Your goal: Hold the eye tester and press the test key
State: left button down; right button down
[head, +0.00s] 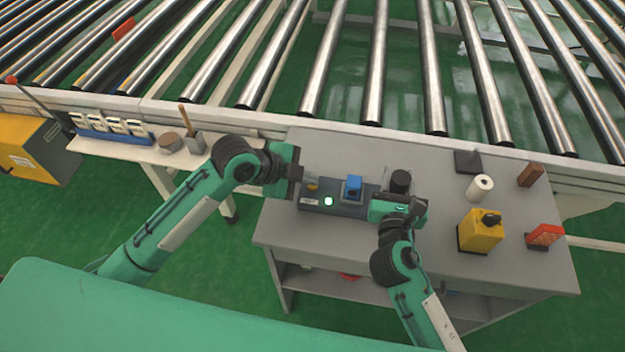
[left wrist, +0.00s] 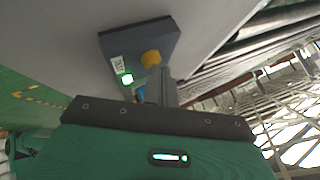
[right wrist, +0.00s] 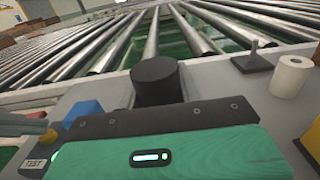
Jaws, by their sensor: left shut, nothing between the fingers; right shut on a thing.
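The eye tester (head: 345,210) is a dark grey box on the grey table with a TEST label, a lit green lamp (head: 328,201), a blue block and a yellow knob (left wrist: 152,58). Its left end shows in the left wrist view (left wrist: 165,35). My left gripper (head: 314,178) is shut and empty, its fingertips close to the yellow knob; touching or apart, I cannot tell. My right gripper (head: 385,207) is shut at the tester's right end, by the black cylinder (right wrist: 157,80). Its fingers are hidden. The blue block also shows in the right wrist view (right wrist: 83,113).
On the table's right stand a white roll (head: 480,188), a yellow box with a black knob (head: 480,232), a red item (head: 545,235) and a brown block (head: 531,175). A roller conveyor (head: 375,70) runs behind. The table's front left is clear.

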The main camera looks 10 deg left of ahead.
aim_at(308, 186)
pick_arm(q)
jog(key=shift+f, duration=0.15)
pick_arm(e)
jog(key=shift+r, duration=0.1)
pick_arm(q)
jog(key=shift+r, duration=1.35)
jog(key=shift+r, duration=0.1)
notch_tip(308, 186, up, 5)
jog(key=shift+f, duration=0.1)
dwell(0.5)
pick_arm(e)
jog(key=c, duration=0.9)
grip_release()
jog(key=shift+o, duration=0.2)
